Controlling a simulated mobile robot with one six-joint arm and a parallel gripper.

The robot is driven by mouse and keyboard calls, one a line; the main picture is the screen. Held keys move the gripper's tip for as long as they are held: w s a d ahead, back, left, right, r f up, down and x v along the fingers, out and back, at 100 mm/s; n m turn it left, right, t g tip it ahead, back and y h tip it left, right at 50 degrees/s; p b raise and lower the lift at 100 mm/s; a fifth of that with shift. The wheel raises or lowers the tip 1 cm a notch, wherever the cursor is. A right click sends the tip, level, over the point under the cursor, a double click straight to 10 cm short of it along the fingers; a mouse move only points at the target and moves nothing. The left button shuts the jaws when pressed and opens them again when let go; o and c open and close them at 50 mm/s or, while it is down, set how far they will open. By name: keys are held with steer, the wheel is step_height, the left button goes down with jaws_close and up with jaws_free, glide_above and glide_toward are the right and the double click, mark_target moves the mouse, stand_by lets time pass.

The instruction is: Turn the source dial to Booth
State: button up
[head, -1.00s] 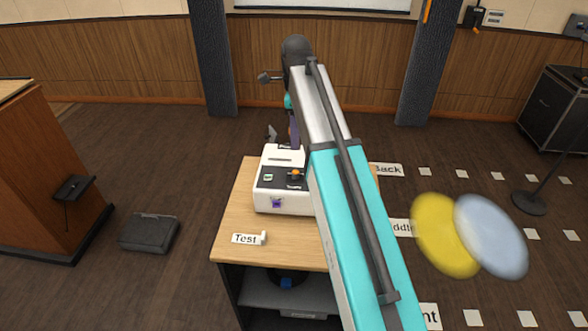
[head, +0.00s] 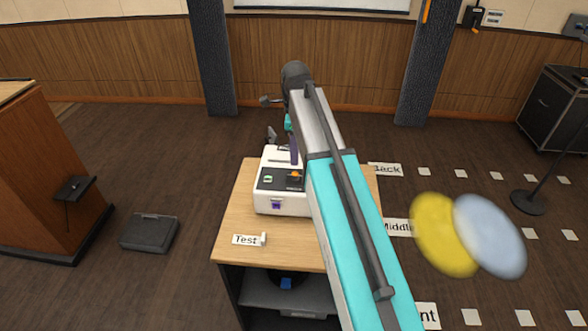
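A white box with a dark top panel (head: 268,183) stands on the wooden desk. On the panel is an orange knob (head: 296,174), which may be the source dial; its pointer and the label below it are too small to read. My gripper (head: 294,158) points down over the panel, with a purple finger just above or at the knob. I cannot tell if it touches. My arm hides the box's right side, and the finger gap does not show.
The wooden desk (head: 238,218) carries a "Test" sign (head: 247,240) at its front left. A dark case (head: 150,232) lies on the floor to the left. A wooden lectern (head: 45,180) stands at far left. Blurred yellow (head: 440,235) and pale blue discs are at right.

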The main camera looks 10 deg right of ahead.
mark_target(295, 173)
steer(key=shift+f+p, duration=1.05)
steer(key=shift+f, duration=3.05)
jaws_close()
